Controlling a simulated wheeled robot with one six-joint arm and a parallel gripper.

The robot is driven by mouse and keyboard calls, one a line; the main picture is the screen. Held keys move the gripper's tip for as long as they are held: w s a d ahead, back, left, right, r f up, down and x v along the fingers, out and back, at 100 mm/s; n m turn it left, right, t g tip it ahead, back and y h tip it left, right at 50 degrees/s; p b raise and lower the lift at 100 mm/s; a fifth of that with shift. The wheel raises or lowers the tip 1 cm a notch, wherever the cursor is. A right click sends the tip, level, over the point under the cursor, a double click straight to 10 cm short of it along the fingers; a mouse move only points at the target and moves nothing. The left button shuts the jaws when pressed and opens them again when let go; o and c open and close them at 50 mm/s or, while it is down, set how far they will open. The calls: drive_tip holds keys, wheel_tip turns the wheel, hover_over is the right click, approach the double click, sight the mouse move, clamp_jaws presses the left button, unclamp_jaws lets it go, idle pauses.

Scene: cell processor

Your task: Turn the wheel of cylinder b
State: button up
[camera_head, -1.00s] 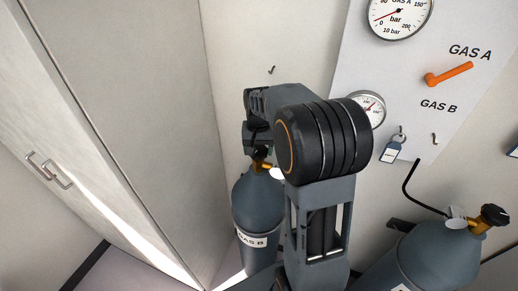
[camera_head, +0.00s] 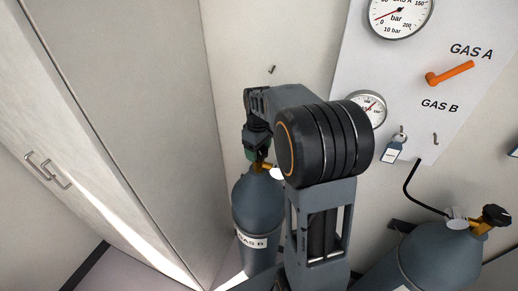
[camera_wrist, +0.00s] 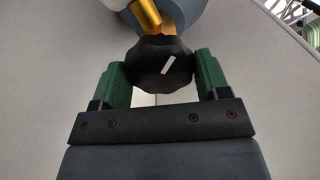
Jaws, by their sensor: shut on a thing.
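Cylinder b (camera_head: 258,208) is a blue-grey gas cylinder labelled GAS B, upright at the wall behind my arm. Its wheel (camera_wrist: 163,64) is a black knob with a white mark, on a brass valve (camera_wrist: 150,14). In the wrist view my gripper (camera_wrist: 162,72) has its green fingers on either side of the wheel and is shut on it. The white mark is tilted, running from lower left to upper right. In the head view the wheel is hidden behind my gripper and wrist.
A second cylinder (camera_head: 440,258) with a black wheel (camera_head: 495,215) stands at right. A tall cabinet (camera_head: 120,110) stands close on the left.

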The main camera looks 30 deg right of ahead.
drive_tip(key=n, duration=0.5)
drive_tip(key=shift+r, duration=0.1)
drive_tip(key=shift+n, duration=2.4)
drive_tip(key=o, duration=0.9)
wheel_tip(320, 180, up, 14)
drive_tip(key=shift+f+b, duration=0.15)
drive_tip(key=shift+b, duration=0.25)
